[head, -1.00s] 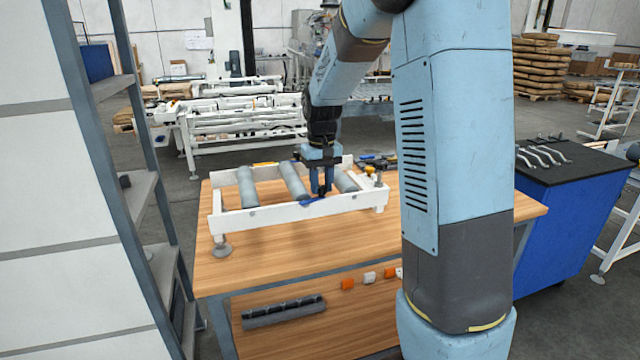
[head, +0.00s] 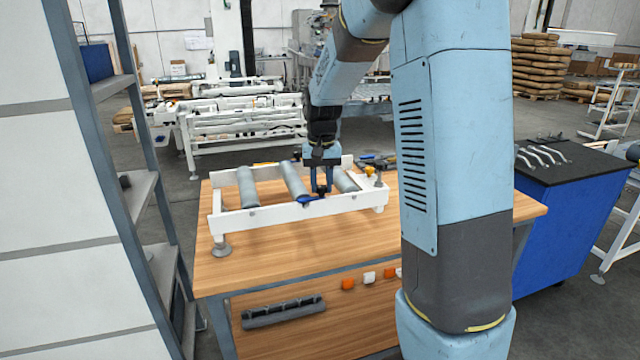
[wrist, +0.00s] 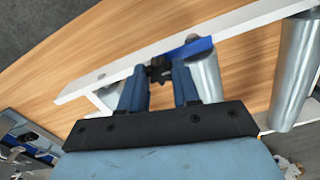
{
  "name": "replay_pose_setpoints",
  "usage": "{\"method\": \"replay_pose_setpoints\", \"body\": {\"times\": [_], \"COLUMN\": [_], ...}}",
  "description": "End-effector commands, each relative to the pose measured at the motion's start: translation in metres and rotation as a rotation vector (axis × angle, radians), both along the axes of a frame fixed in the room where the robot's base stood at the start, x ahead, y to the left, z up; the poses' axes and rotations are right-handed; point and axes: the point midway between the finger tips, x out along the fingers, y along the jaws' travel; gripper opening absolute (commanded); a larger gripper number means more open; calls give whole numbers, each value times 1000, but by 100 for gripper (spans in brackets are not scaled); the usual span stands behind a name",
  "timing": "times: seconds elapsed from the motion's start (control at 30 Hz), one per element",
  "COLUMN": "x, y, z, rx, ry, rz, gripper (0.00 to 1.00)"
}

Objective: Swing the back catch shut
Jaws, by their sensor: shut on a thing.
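A white roller frame (head: 270,213) with several grey rollers lies on the wooden bench. A blue catch (head: 306,200) sits at its near rail; its blue bar also shows in the wrist view (wrist: 195,49), lying along the rail at a slight angle. My gripper (head: 321,190) points down over this rail. In the wrist view its fingers (wrist: 160,88) are shut on a small black knob (wrist: 158,68) at the end of the blue bar. The fingers partly hide the knob. I cannot tell whether the catch is fully shut against the rail.
A roller (wrist: 205,75) is close beside the fingers. Tools (head: 378,162) lie behind the frame on the bench (head: 300,243). A shelf rack (head: 110,130) stands left; a blue cabinet (head: 570,220) stands right.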

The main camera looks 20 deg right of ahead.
Motion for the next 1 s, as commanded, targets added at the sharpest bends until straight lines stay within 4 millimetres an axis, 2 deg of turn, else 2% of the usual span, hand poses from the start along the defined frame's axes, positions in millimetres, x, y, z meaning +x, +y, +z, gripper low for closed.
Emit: {"method": "replay_pose_setpoints", "body": {"times": [0.03, 0.07, 0.3, 0.67, 0.87, 1.0], "x": [0, 0, 0, 0, 1, 1], "y": [0, 0, 0, 0, 0, 0], "z": [0, 0, 0, 6, 35, 64], "rx": [1, 1, 0, 1, 1, 1], "ry": [-1, -1, -1, -1, -4, -4], "rz": [0, 0, 1, 1, 1, 1], "gripper": [1, 33, 56, 57, 57, 57]}}
